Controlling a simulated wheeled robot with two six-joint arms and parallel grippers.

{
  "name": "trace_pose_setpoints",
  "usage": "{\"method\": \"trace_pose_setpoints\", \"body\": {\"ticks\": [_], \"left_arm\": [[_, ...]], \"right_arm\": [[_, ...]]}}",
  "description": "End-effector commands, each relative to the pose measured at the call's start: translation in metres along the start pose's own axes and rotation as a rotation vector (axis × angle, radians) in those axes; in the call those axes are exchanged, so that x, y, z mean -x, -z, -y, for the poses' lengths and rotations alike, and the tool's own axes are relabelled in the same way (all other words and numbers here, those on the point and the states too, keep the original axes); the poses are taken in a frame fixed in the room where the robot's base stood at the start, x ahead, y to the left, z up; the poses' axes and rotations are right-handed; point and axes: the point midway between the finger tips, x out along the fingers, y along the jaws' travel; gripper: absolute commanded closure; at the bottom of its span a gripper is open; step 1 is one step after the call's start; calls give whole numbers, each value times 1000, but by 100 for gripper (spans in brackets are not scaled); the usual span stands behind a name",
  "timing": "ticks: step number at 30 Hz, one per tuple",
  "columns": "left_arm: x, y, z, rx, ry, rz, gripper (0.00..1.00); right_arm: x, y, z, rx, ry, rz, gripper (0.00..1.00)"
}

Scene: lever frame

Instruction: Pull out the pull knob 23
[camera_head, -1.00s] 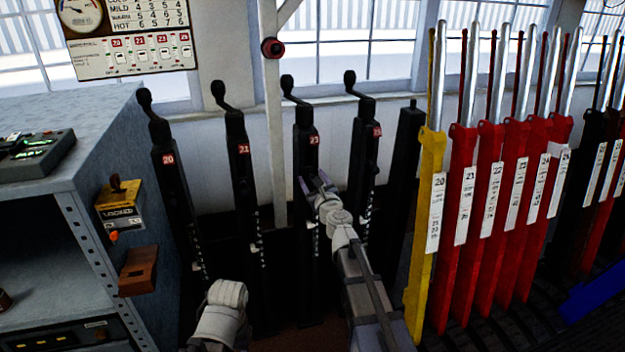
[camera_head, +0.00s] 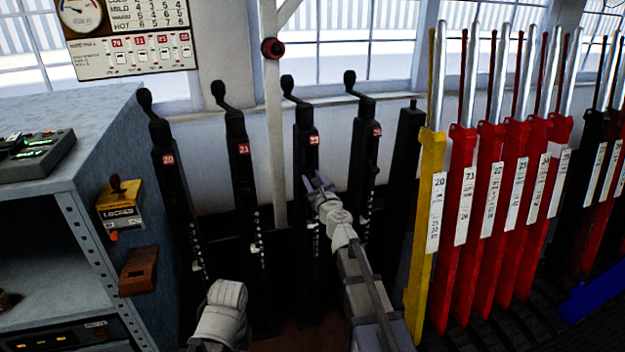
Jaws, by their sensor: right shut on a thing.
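The third black post from the left (camera_head: 306,152) carries a red label reading 23 and a crank handle on top. My right gripper (camera_head: 313,185) is at the front of this post, below the label, at the end of my grey right arm. Its jaws are shut on pull knob 23, which is mostly hidden behind the jaws. A pale link of my left arm shows at the bottom left of centre, but its gripper does not show.
Similar black posts stand on both sides, including post 20 (camera_head: 168,185), post 21 (camera_head: 240,170) and another (camera_head: 362,160) close on the right. A yellow lever (camera_head: 425,220) and several red levers (camera_head: 468,240) stand further right. A grey cabinet (camera_head: 100,150) is at the left.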

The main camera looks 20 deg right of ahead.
Motion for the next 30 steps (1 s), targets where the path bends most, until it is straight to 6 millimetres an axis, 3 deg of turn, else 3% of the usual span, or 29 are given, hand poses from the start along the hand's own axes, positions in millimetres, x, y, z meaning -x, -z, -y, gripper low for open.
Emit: {"method": "trace_pose_setpoints", "body": {"ticks": [26,30], "left_arm": [[0,0,0,0,0,0,50],[0,0,0,0,0,0,50]], "right_arm": [[0,0,0,0,0,0,100],[12,0,0,0,0,0,100]]}}
